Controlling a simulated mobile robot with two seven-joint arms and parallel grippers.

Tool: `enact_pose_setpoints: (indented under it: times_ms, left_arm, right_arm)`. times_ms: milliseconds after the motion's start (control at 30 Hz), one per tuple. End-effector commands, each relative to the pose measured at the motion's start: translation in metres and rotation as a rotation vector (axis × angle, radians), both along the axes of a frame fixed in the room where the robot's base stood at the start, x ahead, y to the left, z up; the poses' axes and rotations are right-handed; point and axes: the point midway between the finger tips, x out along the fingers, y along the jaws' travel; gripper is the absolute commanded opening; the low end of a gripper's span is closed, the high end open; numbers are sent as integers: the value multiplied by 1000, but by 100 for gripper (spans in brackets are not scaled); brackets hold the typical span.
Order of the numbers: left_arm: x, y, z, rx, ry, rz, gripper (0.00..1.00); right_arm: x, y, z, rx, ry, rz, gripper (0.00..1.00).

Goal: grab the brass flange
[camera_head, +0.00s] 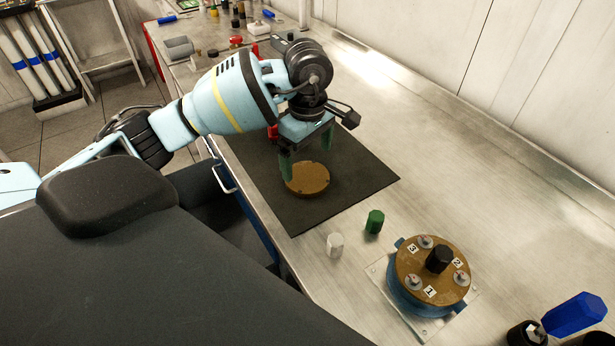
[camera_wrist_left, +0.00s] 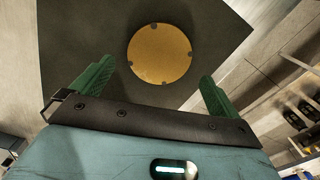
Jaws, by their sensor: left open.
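A round brass flange (camera_head: 307,179) with small notches in its rim lies flat on a dark mat (camera_head: 350,190) on the metal bench. It also shows in the left wrist view (camera_wrist_left: 160,54), beyond the fingertips and between their lines. My left gripper (camera_head: 306,162) is over the flange, pointing down, with its green fingers spread wide. In the left wrist view, the left gripper (camera_wrist_left: 155,85) is open with nothing between its fingers. Whether a finger touches the flange cannot be told. My right gripper does not show.
A blue housing with a brass-coloured lid (camera_head: 414,272), numbered tags and a black knob stands at the front right. A white piece (camera_head: 334,245) and a green piece (camera_head: 374,221) stand near the mat. A blue-handled tool (camera_head: 574,315) is at the lower right. Assorted items crowd the bench's far end.

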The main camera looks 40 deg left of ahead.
Motion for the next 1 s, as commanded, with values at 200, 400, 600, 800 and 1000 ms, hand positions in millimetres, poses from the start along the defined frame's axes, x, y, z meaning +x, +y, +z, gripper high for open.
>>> enact_pose_setpoints:
  times_ms: [200,400,600,800,1000]
  left_arm:
    - [-1,0,-10,-2,1,-1,100]
    - [-1,1,-38,-2,-1,0,100]
    - [0,1,-51,-1,-2,-1,100]
    - [0,1,-52,-1,-2,-1,100]
    - [0,1,-51,-1,-2,-1,74]
  right_arm:
    - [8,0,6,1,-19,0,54]
    - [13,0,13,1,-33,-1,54]
    - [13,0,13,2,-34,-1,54]
    - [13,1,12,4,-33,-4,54]
    - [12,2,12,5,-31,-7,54]
